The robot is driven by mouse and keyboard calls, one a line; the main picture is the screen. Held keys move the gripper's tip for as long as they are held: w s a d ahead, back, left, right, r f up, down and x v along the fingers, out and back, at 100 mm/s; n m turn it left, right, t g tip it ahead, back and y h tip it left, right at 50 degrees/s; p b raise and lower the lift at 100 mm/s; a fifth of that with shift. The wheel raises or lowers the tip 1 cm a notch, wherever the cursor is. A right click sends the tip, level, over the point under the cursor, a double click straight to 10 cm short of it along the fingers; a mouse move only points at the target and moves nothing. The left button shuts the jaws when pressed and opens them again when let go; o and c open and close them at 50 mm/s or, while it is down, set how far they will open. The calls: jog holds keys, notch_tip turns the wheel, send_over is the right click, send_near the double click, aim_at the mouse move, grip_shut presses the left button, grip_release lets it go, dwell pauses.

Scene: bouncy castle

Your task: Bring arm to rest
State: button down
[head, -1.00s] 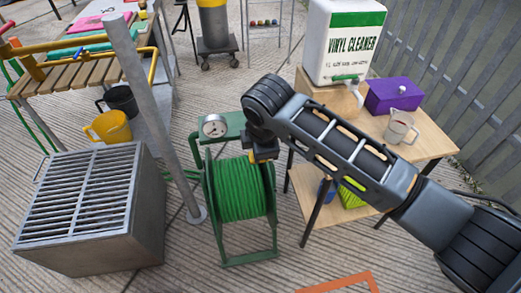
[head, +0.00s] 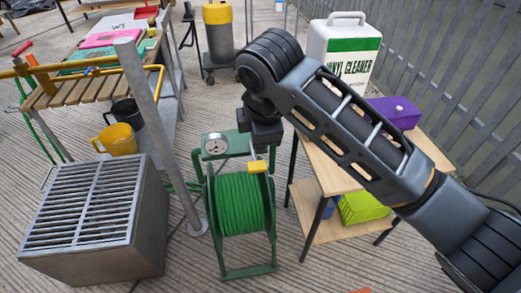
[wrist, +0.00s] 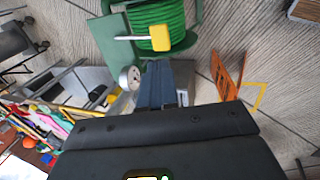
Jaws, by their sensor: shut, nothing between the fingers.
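My arm reaches in from the right in the head view, its elbow raised and its forearm hanging down. My gripper (head: 262,148) points down above the green hose reel (head: 240,205), near the reel's yellow crank knob (head: 258,167). In the wrist view my gripper (wrist: 165,70) shows its dark fingers together, with nothing held. The yellow knob (wrist: 160,38) lies beyond the fingertips there, on a pale rod. The head view does not show clearly how far the gripper is from the knob.
A round gauge (head: 215,145) sits on the reel. A grey post (head: 160,140) and slatted metal box (head: 95,215) stand left. A wooden table (head: 425,150) right holds a vinyl cleaner canister (head: 343,50) and purple box (head: 395,112), partly behind my arm. A fence runs along the right.

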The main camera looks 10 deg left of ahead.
jog(key=shift+r, duration=0.4)
jog(key=shift+s+f, duration=0.1)
jog(key=s+a+f+m+y, duration=0.4)
jog(key=s+a+f+y, duration=0.15)
jog(key=s+a, duration=0.2)
jog(key=s+d+f+m+t+y, duration=0.2)
jog(key=s+m+t+y, duration=0.15)
jog(key=s+m, duration=0.3)
jog(key=s+d+f+m+t+h, duration=0.3)
jog(key=s+d+m+t+h, duration=0.55)
jog(key=s+d, duration=0.85)
jog(key=s+d+r+m+h, duration=0.1)
jog(key=s+d+r+m, duration=0.1)
jog(key=s+d+r, duration=0.7)
jog(key=s+d, duration=0.2)
jog(key=d, duration=0.3)
jog(key=shift+s+d+g, duration=0.15)
jog(key=shift+s+g, duration=0.15)
jog(key=shift+s, duration=0.1)
